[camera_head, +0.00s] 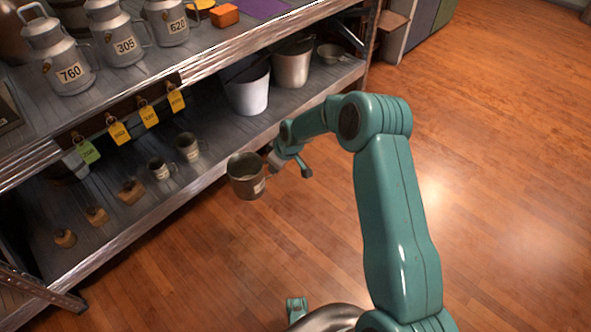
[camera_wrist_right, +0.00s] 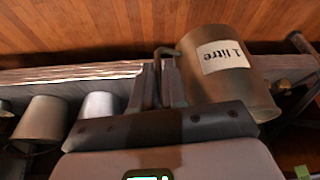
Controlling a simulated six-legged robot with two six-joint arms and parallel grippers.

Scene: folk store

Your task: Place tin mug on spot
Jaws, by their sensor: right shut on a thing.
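The tin mug (camera_head: 246,176) is a grey metal cup with a pale label. It hangs in the air in front of the lower shelf's edge. My right gripper (camera_head: 273,160) is shut on its handle. In the right wrist view the mug (camera_wrist_right: 225,88) reads "1 litre", and its handle sits between my fingers (camera_wrist_right: 162,85). Two smaller labelled mugs (camera_head: 160,168) (camera_head: 188,147) stand on the lower shelf (camera_head: 135,212), left of the held mug. A marked spot is not clearly seen. My left gripper is not in view.
Several small wooden weights (camera_head: 97,216) stand on the lower shelf, with a partly hidden vessel (camera_head: 78,166) behind. Green and yellow tags (camera_head: 118,131) hang above. Buckets (camera_head: 248,90) stand further right. The wooden floor (camera_head: 500,130) is clear.

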